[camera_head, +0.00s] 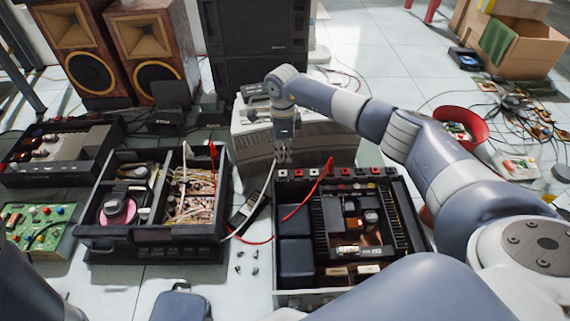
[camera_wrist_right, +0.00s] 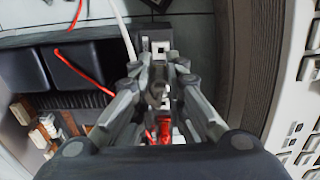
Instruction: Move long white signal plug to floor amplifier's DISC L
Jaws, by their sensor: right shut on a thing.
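The floor amplifier (camera_head: 418,240) is an open black chassis with a row of white and red sockets (camera_head: 345,172) along its far edge. My right gripper (camera_head: 283,158) points down over the left end of that row, shut on the long white signal plug. The plug is mostly hidden between the fingers; its white cable (camera_head: 267,185) runs down to the left, and it also shows in the wrist view (camera_wrist_right: 124,30). In the wrist view the fingers (camera_wrist_right: 158,80) close beside a white socket block (camera_wrist_right: 158,45). I cannot tell whether the plug touches a socket. My left gripper is out of view.
A red cable (camera_head: 292,212) with an upright red plug (camera_head: 329,166) crosses the amplifier's left side. An open turntable unit (camera_head: 150,240) stands left. A pale ribbed case (camera_head: 318,140) stands close behind the sockets. Small screws (camera_head: 254,269) lie on the floor between the units.

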